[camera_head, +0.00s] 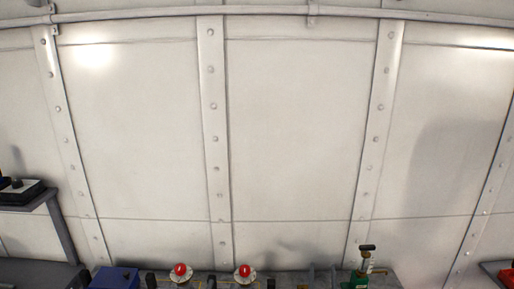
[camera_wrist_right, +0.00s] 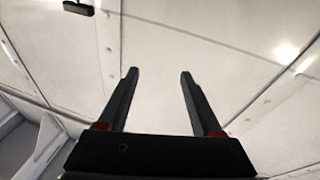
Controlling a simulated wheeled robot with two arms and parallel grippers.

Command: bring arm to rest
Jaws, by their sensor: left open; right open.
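In the right wrist view my right gripper (camera_wrist_right: 158,78) is open. Its two dark fingers stand well apart with nothing between them. Neither my arms nor my grippers show in the head view, so my left gripper is out of sight.
A pale riveted wall (camera_head: 290,130) fills most of the head view. Along its bottom edge are a blue box (camera_head: 115,278), two red knobs (camera_head: 181,270) on round plates and a green device (camera_head: 358,280) with a black handle. A shelf (camera_head: 30,200) with a black device stands left.

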